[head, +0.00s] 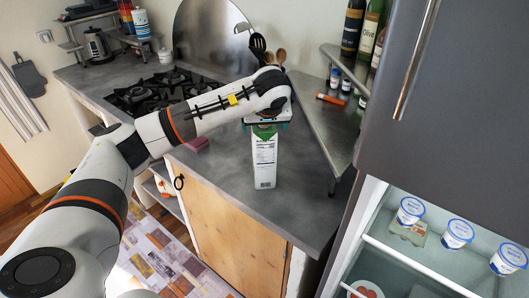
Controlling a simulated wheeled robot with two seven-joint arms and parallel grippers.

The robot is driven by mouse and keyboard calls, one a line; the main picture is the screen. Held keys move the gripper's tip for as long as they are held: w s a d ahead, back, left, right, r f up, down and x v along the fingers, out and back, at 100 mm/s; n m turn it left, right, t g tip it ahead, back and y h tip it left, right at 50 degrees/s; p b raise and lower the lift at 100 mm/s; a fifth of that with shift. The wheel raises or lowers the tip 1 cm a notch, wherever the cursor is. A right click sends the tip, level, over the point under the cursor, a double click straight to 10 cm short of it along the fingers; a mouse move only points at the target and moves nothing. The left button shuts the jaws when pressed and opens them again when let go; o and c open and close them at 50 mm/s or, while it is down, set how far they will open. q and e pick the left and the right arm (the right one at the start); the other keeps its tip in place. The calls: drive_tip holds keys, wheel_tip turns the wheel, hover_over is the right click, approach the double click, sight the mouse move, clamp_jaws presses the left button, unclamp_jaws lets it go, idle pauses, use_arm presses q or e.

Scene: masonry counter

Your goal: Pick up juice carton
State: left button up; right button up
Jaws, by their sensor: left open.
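A tall white juice carton (264,165) with a green top band stands upright on the grey masonry counter (222,185), near its front part. My left arm reaches in from the left, and my left gripper (265,123) is right above the carton's top, pointing down. The gripper is open. The carton's top is hidden by the gripper, so I cannot tell whether the fingers are around it or touch it. My right gripper is not in view.
A black gas hob (155,92) lies behind left. A corner shelf (325,118) with bottles stands to the right of the carton. An open fridge (470,240) with yogurt cups is at the front right. A reddish sponge-like block (196,144) lies left of the carton.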

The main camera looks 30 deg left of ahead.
use_arm(q)
drive_tip(key=shift+x, duration=1.2)
clamp_jaws()
drive_tip(key=shift+w+r, duration=0.1)
drive_tip(key=shift+r, duration=0.1)
